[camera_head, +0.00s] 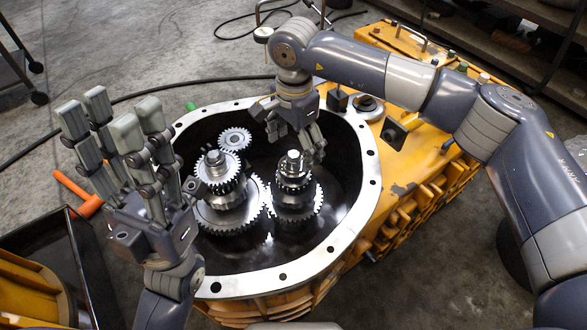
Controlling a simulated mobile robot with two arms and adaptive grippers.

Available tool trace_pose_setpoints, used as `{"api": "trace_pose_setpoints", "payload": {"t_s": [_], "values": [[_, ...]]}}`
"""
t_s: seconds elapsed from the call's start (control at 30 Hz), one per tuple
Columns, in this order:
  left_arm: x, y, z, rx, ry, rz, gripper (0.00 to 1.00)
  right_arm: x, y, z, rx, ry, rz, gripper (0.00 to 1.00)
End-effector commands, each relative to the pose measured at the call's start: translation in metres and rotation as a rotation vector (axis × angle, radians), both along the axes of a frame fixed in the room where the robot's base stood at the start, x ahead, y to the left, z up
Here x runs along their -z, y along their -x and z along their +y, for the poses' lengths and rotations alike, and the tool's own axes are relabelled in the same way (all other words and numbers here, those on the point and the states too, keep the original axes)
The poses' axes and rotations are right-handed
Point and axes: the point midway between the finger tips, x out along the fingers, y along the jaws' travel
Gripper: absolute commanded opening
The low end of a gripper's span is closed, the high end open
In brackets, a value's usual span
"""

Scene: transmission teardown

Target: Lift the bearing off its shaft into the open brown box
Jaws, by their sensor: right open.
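Two geared shafts stand upright inside the round open housing (212,290). The right shaft (293,163) carries stacked toothed gears and a smooth ringed top. The left shaft (216,162) stands beside it with a wider gear at its base. I cannot tell for certain which ring is the bearing. My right gripper (298,146) is open, fingers pointing down, close over the top of the right shaft; contact cannot be made out. My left gripper (113,118) is open and empty, fingers up, left of the housing. No open brown box can be made out.
A small gear (235,138) sits at the back of the housing. A dark open bin (88,262) and an orange-handled tool (82,197) are at the lower left. The yellow casing (432,150) extends right. A black cable (150,90) crosses the floor.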

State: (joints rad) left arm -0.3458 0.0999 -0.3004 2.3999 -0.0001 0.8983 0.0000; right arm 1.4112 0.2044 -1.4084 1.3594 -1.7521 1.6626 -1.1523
Motion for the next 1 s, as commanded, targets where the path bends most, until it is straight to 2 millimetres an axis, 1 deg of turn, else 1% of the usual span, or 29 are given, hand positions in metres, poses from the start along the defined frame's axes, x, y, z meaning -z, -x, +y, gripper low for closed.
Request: {"api": "trace_pose_setpoints", "payload": {"t_s": [0.03, 0.1, 0.3, 0.4, 0.63, 0.67, 0.7, 0.77, 0.8, 0.87, 0.9, 1.0], "values": [[0.004, 0.0, 0.0, -0.001, 0.0, -0.006, 0.4, 0.01, 0.001, 0.0, -0.001, 0.001, 0.002, 0.82], [0.006, -0.001, 0.0, -0.001, -0.001, -0.018, 0.4, 0.021, 0.003, 0.001, -0.001, 0.001, 0.002, 0.82], [-0.003, -0.004, -0.002, -0.004, -0.005, -0.06, 0.4, 0.044, 0.004, 0.001, 0.0, 0.001, 0.002, 0.82], [-0.005, -0.005, -0.002, -0.003, -0.006, -0.067, 0.4, 0.048, 0.004, 0.002, 0.0, 0.001, 0.001, 0.82], [-0.006, -0.005, -0.002, -0.003, -0.006, -0.067, 0.4, 0.047, 0.004, 0.002, 0.0, 0.001, 0.001, 0.82], [-0.006, -0.005, -0.002, -0.003, -0.006, -0.067, 0.4, 0.047, 0.004, 0.002, 0.0, 0.001, 0.001, 0.76], [-0.006, -0.005, -0.002, -0.003, -0.006, -0.067, 0.4, 0.047, 0.004, 0.002, 0.0, 0.001, 0.001, 0.66], [-0.006, -0.005, -0.002, -0.003, -0.006, -0.067, 0.4, 0.047, 0.004, 0.002, 0.0, 0.001, 0.001, 0.53], [-0.006, -0.005, -0.002, -0.003, -0.006, -0.067, 0.4, 0.047, 0.004, 0.002, 0.0, 0.001, 0.001, 0.44], [-0.006, -0.005, -0.002, -0.003, -0.006, -0.067, 0.4, 0.047, 0.004, 0.001, 0.0, 0.001, 0.001, 0.3], [-0.006, -0.005, -0.002, -0.003, -0.006, -0.067, 0.4, 0.047, 0.004, 0.001, 0.0, 0.001, 0.001, 0.26], [-0.006, -0.005, -0.002, -0.003, -0.005, -0.068, 0.4, 0.047, 0.004, 0.002, -0.001, 0.0, 0.0, 0.26]]}}
